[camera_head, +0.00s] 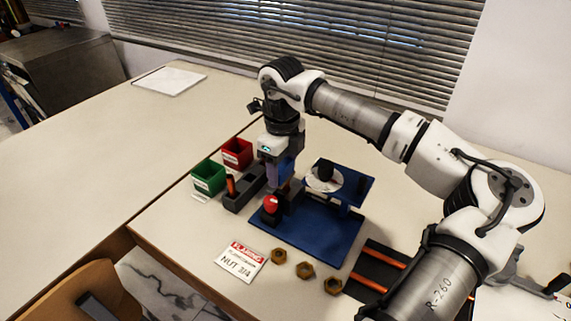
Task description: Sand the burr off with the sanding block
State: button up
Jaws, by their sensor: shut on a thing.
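My gripper (284,178) points down over the left part of the blue gauge rig (318,232), just behind a red round part (271,203) on a dark block. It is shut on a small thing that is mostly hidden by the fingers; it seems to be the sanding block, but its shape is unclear. I cannot tell whether it touches anything below. A white round dial (324,179) stands at the rig's raised right part. Three brass hex nuts, the left (278,256), middle (305,270) and right (332,286), lie in front of the rig. The burr is too small to see.
A dark grey holder (236,201) with an upright orange-handled tool stands left of the rig. Behind it are a green bin (209,177) and a red bin (237,153). A sign card (241,261) lies in front.

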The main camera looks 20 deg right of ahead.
aim_at(290, 160)
dwell(0.4)
jog(key=shift+w+d+f, duration=0.1)
jog(key=shift+w+d, duration=0.9)
jog(key=shift+d, duration=0.15)
jog(key=shift+s, duration=0.1)
jog(key=shift+s+a+b, duration=0.7)
jog(key=shift+s+a, duration=0.3)
jog(key=shift+a, duration=0.25)
jog(key=shift+d, duration=0.1)
jog(key=shift+w+d, duration=1.05)
jog(key=shift+d, duration=0.15)
jog(key=shift+s+a+f, duration=0.1)
jog(key=shift+a+f, duration=0.05)
